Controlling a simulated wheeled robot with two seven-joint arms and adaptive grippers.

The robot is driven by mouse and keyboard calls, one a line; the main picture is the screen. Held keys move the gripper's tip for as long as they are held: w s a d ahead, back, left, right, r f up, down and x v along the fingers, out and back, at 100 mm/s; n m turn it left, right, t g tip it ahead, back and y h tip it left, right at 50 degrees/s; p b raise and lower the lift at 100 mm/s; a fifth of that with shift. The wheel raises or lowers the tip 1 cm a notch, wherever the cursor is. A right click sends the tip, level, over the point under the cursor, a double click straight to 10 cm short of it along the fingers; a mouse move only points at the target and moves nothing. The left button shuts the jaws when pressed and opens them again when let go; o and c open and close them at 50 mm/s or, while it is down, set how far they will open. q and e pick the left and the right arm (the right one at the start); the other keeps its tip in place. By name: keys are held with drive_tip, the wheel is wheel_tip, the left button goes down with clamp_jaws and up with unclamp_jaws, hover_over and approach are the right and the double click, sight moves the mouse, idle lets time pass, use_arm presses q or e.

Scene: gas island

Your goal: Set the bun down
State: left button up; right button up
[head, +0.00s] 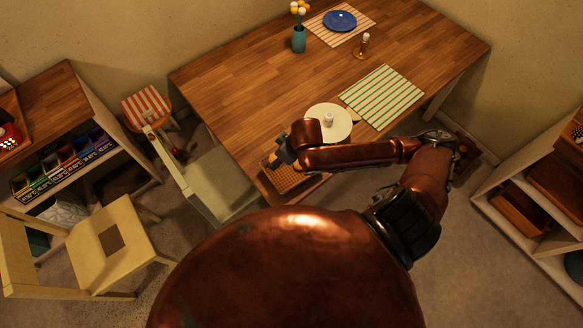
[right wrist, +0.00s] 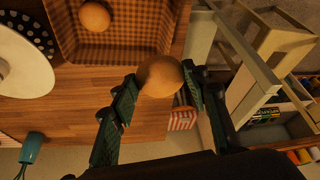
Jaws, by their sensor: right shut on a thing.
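My right gripper (right wrist: 160,85) is shut on a round brown bun (right wrist: 160,76), with one finger on each side, in the right wrist view. In the head view my right gripper (head: 284,155) is over the table's near left corner, above a checked basket (head: 292,182), and the held bun cannot be made out. The basket also shows at the top of the right wrist view (right wrist: 125,52); another bun (right wrist: 95,17) lies in it. The held bun appears beyond the basket's edge in that view. My left gripper is not in view.
A white plate (head: 341,120) with a small white item lies beside the basket on the wooden table (head: 235,85). A striped mat (head: 382,97), teal vase (head: 299,39) and blue plate (head: 340,20) stand farther off. A pale chair (head: 215,183) stands close to the table's left edge.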

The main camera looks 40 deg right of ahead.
drive_tip(key=s+d+f+n+g+y+p, duration=0.1)
drive_tip(key=s+f+n, duration=0.1)
drive_tip(key=s, duration=0.4)
drive_tip(key=s+d+f+n+p, duration=0.1)
drive_tip(key=s+f+n+p, duration=0.1)
drive_tip(key=s, duration=0.4)
hover_over(283, 176)
drive_tip(key=s, duration=0.2)
drive_tip(key=shift+n+y, duration=0.3)
drive_tip(key=f, duration=0.6)
drive_tip(key=d+f, duration=0.1)
drive_tip(key=f, duration=0.2)
drive_tip(key=shift+w, duration=0.1)
drive_tip(key=shift+w+f, duration=0.4)
drive_tip(key=shift+f, duration=0.05)
drive_tip(key=f, duration=0.3)
drive_tip(key=shift+w+p, duration=0.2)
drive_tip(key=shift+p, duration=0.1)
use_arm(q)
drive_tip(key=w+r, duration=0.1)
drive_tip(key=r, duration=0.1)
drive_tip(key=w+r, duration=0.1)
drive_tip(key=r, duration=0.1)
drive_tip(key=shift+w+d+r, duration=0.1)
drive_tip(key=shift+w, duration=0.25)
use_arm(e)
drive_tip(key=shift+f, duration=0.25)
drive_tip(key=shift+f, duration=0.1)
